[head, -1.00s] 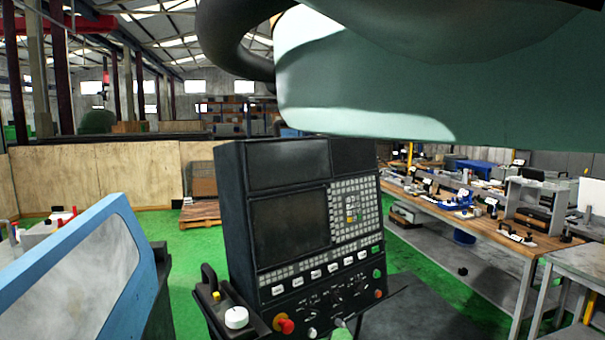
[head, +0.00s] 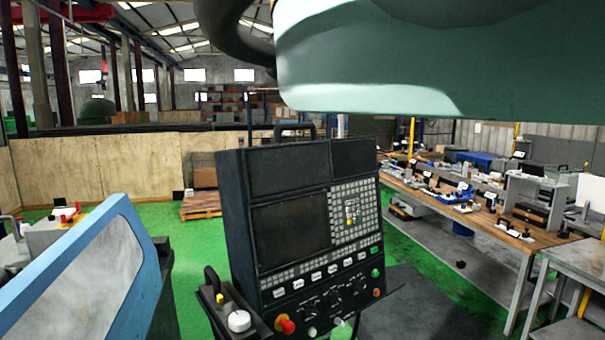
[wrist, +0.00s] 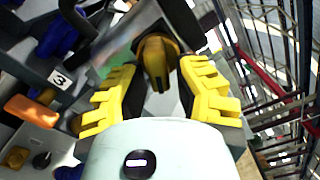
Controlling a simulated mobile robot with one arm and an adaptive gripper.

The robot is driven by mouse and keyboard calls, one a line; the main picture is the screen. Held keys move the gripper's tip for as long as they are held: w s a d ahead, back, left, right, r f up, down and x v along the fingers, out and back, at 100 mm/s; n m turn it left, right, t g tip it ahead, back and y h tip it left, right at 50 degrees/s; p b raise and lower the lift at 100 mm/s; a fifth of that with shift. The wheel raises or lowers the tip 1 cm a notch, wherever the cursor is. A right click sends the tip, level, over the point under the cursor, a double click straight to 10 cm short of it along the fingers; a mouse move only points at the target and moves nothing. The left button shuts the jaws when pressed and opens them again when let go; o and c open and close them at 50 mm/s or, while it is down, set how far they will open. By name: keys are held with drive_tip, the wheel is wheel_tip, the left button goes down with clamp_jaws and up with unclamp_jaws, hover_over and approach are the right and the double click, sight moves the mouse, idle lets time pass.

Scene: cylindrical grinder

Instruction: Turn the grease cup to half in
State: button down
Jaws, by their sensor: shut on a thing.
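In the wrist view, a brass-yellow grease cup (wrist: 154,59) with a narrow tab sits between the yellow fingers of my gripper (wrist: 158,82). My gripper is shut on it, though the finger contact itself is not clear to see. A dark grey part lies just beyond the cup and hides its far side. How far in the cup is turned cannot be read. The head view shows neither the cup nor my gripper.
A black control console (head: 300,235) stands in front in the head view, beside a blue-edged panel (head: 90,270). A wooden workbench (head: 470,212) with many items stands right. Green floor (head: 185,255) is open behind. In the wrist view, an orange handle (wrist: 32,111) lies left.

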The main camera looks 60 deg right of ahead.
drive_tip(key=m, duration=0.4)
drive_tip(key=f+m, duration=0.1)
drive_tip(key=m, duration=0.1)
drive_tip(key=shift+s+a, duration=0.25)
drive_tip(key=shift+s, duration=0.05)
drive_tip(key=m, duration=0.5)
drive_tip(key=shift+s+a+m, duration=0.25)
drive_tip(key=shift+m, duration=0.15)
drive_tip(key=c, duration=1)
unclamp_jaws()
drive_tip(key=shift+o, duration=0.3)
drive_tip(key=shift+r, duration=0.1)
drive_tip(key=shift+r, duration=0.15)
drive_tip(key=shift+w+r, duration=0.1)
drive_tip(key=shift+r, duration=4.75)
